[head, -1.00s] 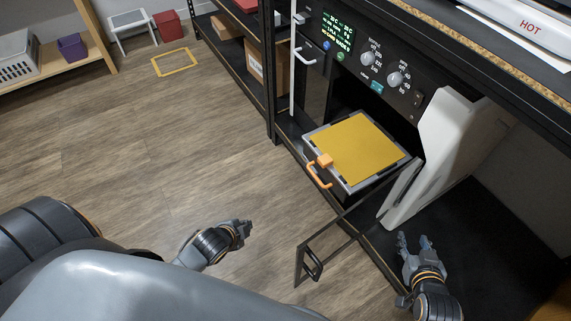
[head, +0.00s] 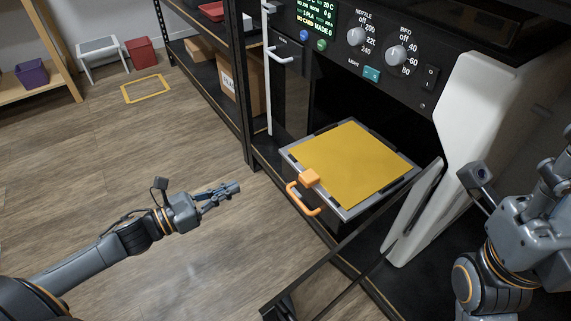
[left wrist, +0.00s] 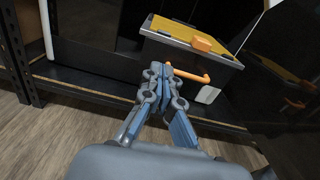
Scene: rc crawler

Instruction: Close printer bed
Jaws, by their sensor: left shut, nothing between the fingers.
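The printer bed (head: 352,166) is a yellow plate on a grey tray, sticking out of the dark opening of the printer. An orange handle (head: 304,199) is on its front edge. The bed also shows in the left wrist view (left wrist: 182,35), with the handle (left wrist: 188,75) just beyond the fingertips. My left gripper (head: 238,187) is shut and empty, to the left of the handle and apart from it in the head view. It also shows in the left wrist view (left wrist: 158,72). My right arm is at the right edge; its fingers are not clearly seen.
The printer's dark door (head: 340,275) hangs open, low in front of the bed. A white panel (head: 470,130) stands right of the opening. The control panel with knobs (head: 375,45) is above. A shelf with boxes (head: 228,75) is at left; the floor (head: 150,150) is clear.

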